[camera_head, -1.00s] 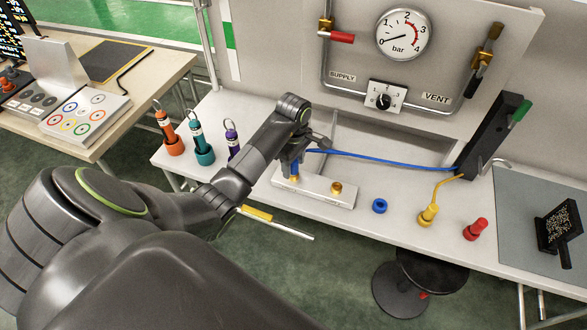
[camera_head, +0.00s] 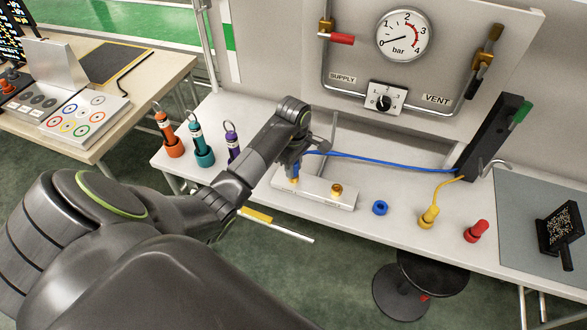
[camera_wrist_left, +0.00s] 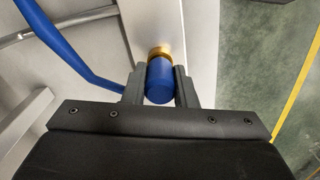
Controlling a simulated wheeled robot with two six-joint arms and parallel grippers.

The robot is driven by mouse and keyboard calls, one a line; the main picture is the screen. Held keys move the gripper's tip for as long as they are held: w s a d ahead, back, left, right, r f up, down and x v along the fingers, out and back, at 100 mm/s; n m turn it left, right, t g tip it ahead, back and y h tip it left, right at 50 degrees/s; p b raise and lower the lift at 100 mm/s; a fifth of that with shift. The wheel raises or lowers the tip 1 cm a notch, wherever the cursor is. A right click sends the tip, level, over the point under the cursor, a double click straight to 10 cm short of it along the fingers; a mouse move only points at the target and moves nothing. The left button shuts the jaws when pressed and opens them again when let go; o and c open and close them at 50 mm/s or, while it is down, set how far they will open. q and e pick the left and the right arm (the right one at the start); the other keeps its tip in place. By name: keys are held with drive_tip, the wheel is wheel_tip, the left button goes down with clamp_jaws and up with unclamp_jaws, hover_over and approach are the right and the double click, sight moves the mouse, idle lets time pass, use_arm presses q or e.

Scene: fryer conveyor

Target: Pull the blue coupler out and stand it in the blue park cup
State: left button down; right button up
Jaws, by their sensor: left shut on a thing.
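The blue coupler (camera_wrist_left: 159,82) sits between the two fingers of my left gripper (camera_wrist_left: 160,88) in the left wrist view, with a brass fitting (camera_wrist_left: 158,52) right at its end. A blue hose (camera_head: 385,160) runs from there to the dark holder at right. The blue park cup (camera_head: 380,208) stands empty on the bench, right of the block. My right gripper is not in view.
A second brass port (camera_head: 337,190) on the block is bare. Orange, teal and purple tagged items (camera_head: 199,145) stand at left. The gauge panel (camera_head: 404,35) rises behind.

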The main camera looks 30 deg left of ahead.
use_arm(q)
drive_tip(key=shift+w+r, duration=0.1)
drive_tip(key=shift+r, duration=0.3)
drive_tip(key=shift+r+p, duration=0.2)
drive_tip(key=shift+p, duration=0.15)
drive_tip(key=shift+r, duration=0.4)
idle(0.3)
drive_tip(key=shift+r+p, duration=0.1)
drive_tip(key=shift+p, duration=0.25)
drive_tip(key=shift+r+p, duration=1.1)
drive_tip(key=shift+r, duration=0.8)
drive_tip(key=shift+r+p, duration=1)
drive_tip(key=shift+r, duration=0.55)
drive_tip(key=shift+f, duration=0.1)
